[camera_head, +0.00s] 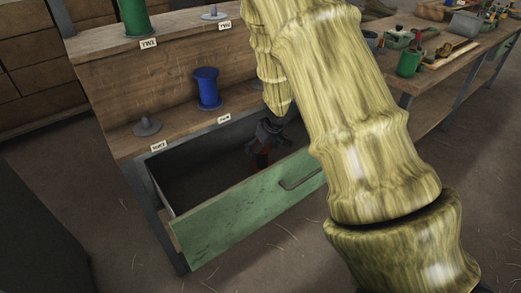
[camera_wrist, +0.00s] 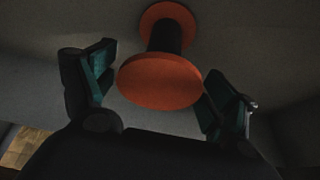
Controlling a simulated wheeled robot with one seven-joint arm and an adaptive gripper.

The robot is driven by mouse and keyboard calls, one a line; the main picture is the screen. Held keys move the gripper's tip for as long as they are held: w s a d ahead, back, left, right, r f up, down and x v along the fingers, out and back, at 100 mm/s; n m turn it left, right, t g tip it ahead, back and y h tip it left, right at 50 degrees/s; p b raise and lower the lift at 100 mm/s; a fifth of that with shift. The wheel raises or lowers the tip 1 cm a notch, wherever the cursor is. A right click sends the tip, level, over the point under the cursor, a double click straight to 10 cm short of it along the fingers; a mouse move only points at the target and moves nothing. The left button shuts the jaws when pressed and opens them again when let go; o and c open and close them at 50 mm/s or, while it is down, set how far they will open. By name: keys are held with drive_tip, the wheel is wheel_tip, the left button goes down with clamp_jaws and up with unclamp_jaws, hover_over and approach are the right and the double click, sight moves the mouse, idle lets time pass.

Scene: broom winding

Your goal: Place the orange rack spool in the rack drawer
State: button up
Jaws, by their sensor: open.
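The orange spool (camera_wrist: 160,82) has two round orange flanges and a dark middle. In the wrist view it lies between the two spread fingers of my gripper (camera_wrist: 157,80), with a gap visible on each side. In the head view my gripper (camera_head: 270,131) is inside the open drawer (camera_head: 249,207), low at its right end. A small red-orange part of the spool (camera_head: 261,160) shows below the fingers, in shadow. I cannot tell exactly how the spool rests on the drawer floor.
A blue spool (camera_head: 207,88) and an empty peg (camera_head: 147,126) are on the rack shelf above the drawer. A green spool (camera_head: 134,18) stands higher up. A workbench (camera_head: 455,55) with tools is at the right. The drawer's left part looks clear.

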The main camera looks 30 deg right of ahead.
drive_tip(key=p+v, duration=0.2)
drive_tip(key=v, duration=0.7)
drive_tip(key=shift+p, duration=0.4)
drive_tip(key=shift+r, duration=0.1)
idle(0.5)
